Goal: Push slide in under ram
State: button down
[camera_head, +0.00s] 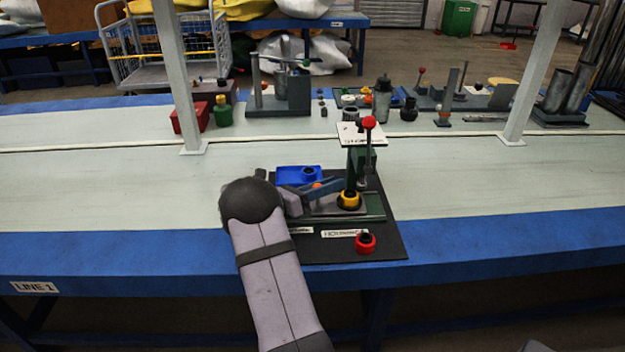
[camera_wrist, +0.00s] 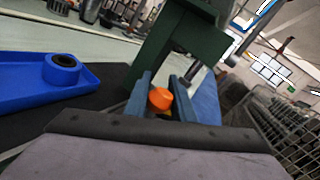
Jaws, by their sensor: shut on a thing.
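The slide (camera_head: 322,209) is a grey plate on a green base (camera_head: 374,208), partly hidden by my arm. A yellow ring with a dark centre (camera_head: 348,201) sits at its right end, close beside the ram. The slide's orange knob (camera_head: 317,185) also shows in the wrist view (camera_wrist: 160,99). My gripper (camera_head: 330,186) is shut on the orange knob, with a blue-grey finger on each side of it in the wrist view (camera_wrist: 161,92). The green press column (camera_head: 356,160) carries the ram (camera_head: 363,180), a dark upright rod; a red ball handle (camera_head: 369,123) stands above.
A blue tray (camera_head: 287,176) with a blue, dark-centred ring (camera_head: 311,172) lies behind my gripper. A red ring with a dark centre (camera_head: 365,243) lies on the black mat (camera_head: 390,232) in front. Other fixtures and bottles stand further back. The bench to the right is clear.

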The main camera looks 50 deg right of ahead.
aim_at(314, 208)
jog(key=shift+s+d, duration=1.1)
jog(key=shift+s, duration=0.05)
jog(key=c, duration=1.5)
grip_release()
jog(key=shift+s+d, duration=0.1)
jog(key=shift+p, duration=0.3)
jog(key=shift+w+p+v, duration=0.15)
jog(key=shift+p+v, duration=0.3)
jog(key=shift+v, duration=1.7)
jog(key=shift+w+p+v, duration=0.2)
jog(key=shift+p+v, duration=0.25)
jog(key=shift+v, duration=1.65)
